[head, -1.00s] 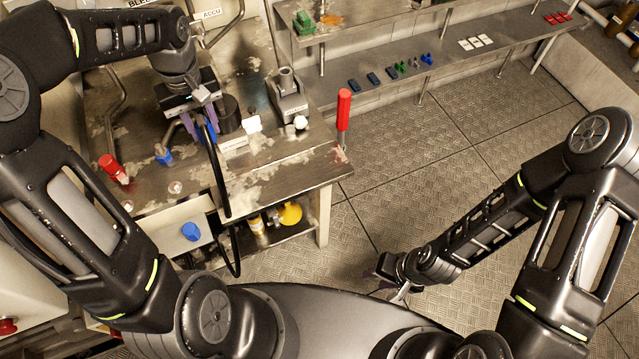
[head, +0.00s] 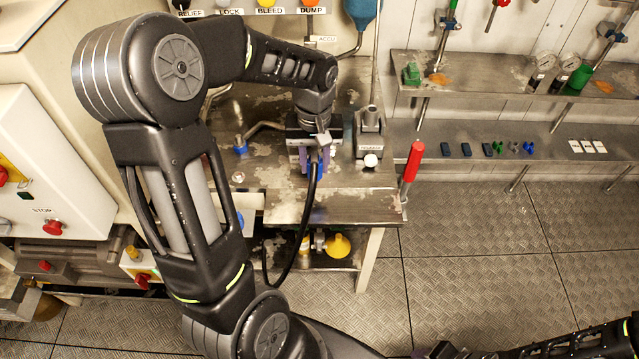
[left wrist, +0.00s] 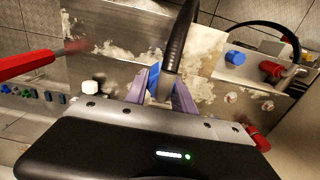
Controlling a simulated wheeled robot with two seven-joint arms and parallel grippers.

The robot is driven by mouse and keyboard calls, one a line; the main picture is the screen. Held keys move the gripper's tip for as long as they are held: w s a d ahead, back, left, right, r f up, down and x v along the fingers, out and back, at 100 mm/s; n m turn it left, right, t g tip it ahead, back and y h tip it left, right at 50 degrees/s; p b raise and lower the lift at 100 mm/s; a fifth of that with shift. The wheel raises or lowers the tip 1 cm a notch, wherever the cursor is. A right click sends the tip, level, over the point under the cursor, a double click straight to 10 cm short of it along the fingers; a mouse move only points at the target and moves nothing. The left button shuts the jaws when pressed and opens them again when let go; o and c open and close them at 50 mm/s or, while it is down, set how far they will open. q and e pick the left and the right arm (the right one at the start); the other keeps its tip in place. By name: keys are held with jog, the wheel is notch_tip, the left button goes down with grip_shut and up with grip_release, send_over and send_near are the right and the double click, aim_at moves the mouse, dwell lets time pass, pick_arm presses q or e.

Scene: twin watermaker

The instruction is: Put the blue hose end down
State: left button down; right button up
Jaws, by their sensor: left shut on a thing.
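My left gripper (head: 312,164) is over the metal bench (head: 285,208) in the head view. Its purple fingers are shut on the blue hose end (head: 320,171). A black hose (head: 304,220) runs from the hose end down past the bench's front edge. In the left wrist view, the fingers (left wrist: 160,92) close around the blue part (left wrist: 154,76), with the black hose (left wrist: 178,40) rising between them. Whether the hose end touches the bench is hidden. My right gripper (head: 440,351) shows only partly at the bottom edge, and its jaws cannot be made out.
A grey block fixture (head: 370,138) with a white knob (head: 371,160) stands right of the gripper. A red upright handle (head: 412,162) is at the bench's right corner. A blue cap (head: 240,144) is to the left. Shelves (head: 470,85) hold small parts; the floor at right is clear.

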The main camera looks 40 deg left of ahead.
aim_at(315, 191)
pick_arm(q)
jog(key=shift+f, duration=1.45)
jog(key=shift+f+p, duration=0.3)
jog(key=shift+f, duration=1.55)
jog(key=shift+f, duration=0.15)
jog(key=c, duration=1)
grip_release()
jog(key=shift+c, duration=0.2)
notch_tip(315, 191, up, 12)
jog(key=shift+r+b, duration=0.15)
jog(key=shift+b, duration=0.25)
